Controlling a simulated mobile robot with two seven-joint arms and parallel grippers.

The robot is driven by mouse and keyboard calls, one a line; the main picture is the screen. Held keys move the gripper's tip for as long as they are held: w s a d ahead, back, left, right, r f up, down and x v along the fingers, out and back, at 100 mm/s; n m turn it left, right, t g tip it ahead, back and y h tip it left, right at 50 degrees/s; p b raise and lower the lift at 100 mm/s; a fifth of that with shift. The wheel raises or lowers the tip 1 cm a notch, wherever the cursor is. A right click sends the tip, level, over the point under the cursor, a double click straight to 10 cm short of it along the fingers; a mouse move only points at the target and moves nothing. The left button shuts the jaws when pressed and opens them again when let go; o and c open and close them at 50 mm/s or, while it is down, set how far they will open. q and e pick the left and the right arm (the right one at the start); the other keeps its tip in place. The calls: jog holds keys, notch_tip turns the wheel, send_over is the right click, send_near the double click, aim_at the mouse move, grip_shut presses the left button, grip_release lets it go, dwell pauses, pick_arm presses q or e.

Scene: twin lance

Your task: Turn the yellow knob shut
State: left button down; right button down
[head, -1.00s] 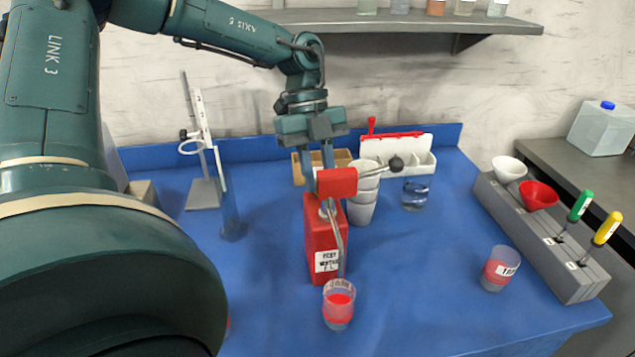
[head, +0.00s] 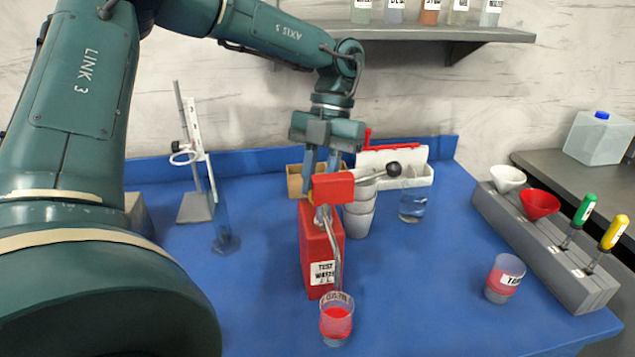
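No thing that is clearly a yellow knob shows in the head view; a yellow handle (head: 614,232) stands tilted in the grey rack at the right. My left gripper (head: 320,172) points down over a red can (head: 318,262) with a white label. Its two fingers are apart, and their tips are partly hidden behind the red pump head (head: 333,187), so I cannot tell whether they grip anything. A lever with a black ball (head: 394,169) sticks out right from the pump head. A bent metal spout runs down to a clear cup (head: 336,322) with red contents. My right gripper is not in view.
The grey rack (head: 545,255) also holds a white funnel (head: 508,178), a red funnel (head: 540,204) and a green handle (head: 585,208). A labelled cup (head: 503,277) stands left of it. The blue table's middle right is clear.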

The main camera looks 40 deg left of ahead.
pick_arm(q)
jog(key=shift+m, duration=0.6)
jog(key=shift+d+y, duration=0.1)
jog(key=shift+y, duration=0.2)
jog(key=c, duration=1.2)
grip_release()
jog(key=p+v, duration=0.1)
jog(key=v, duration=1.2)
jog(key=shift+w, duration=0.15)
